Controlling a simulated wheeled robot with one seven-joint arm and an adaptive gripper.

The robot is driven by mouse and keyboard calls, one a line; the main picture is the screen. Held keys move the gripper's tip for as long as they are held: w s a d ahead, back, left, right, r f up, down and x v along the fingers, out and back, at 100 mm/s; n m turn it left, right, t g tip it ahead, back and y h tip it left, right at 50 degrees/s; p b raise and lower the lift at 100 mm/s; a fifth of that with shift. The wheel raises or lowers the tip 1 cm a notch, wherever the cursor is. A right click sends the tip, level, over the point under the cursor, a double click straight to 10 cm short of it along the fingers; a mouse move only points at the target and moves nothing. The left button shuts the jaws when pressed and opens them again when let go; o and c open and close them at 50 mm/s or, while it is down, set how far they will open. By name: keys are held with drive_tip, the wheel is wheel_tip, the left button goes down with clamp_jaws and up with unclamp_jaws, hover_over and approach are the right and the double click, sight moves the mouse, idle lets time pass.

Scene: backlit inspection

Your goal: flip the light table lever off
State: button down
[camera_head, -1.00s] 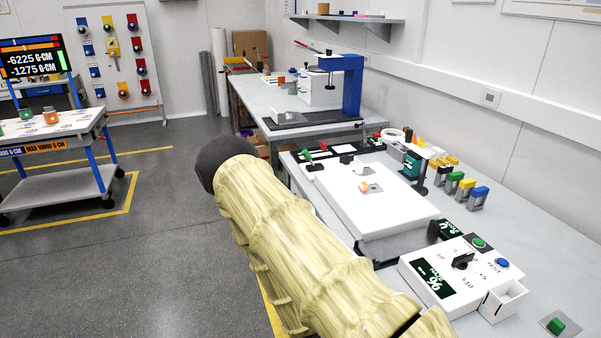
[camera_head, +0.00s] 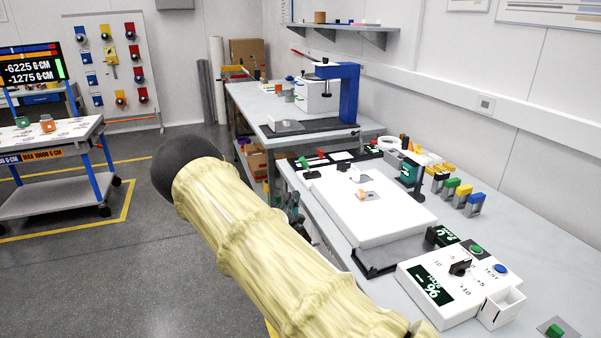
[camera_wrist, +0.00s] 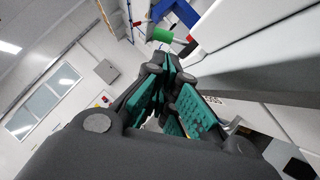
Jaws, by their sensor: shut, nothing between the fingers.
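The light table (camera_head: 385,215) is a white slab on the bench. A lever with a green grip (camera_head: 303,161) stands at its far left corner. In the wrist view the green grip (camera_wrist: 162,35) on a pale stem shows just beyond my fingertips, apart from them. My gripper (camera_wrist: 168,72) is shut and empty, with teal finger pads. In the head view my gripper (camera_head: 293,200) shows dark beside the table's left edge, partly hidden by my arm. The lever's base is not clear in the wrist view.
A white haze meter (camera_head: 450,285) with knob and open drawer stands at the near end. Several coloured blocks (camera_head: 462,195) and a teal instrument (camera_head: 410,172) stand right of the slab. A blue-framed press (camera_head: 347,92) is on the far bench.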

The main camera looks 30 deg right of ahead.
sight(306, 166)
drive_tip(key=p+x, duration=0.3)
drive_tip(key=x, duration=1.1)
drive_tip(key=shift+w+a+f+p, duration=0.1)
drive_tip(key=shift+p, duration=0.2)
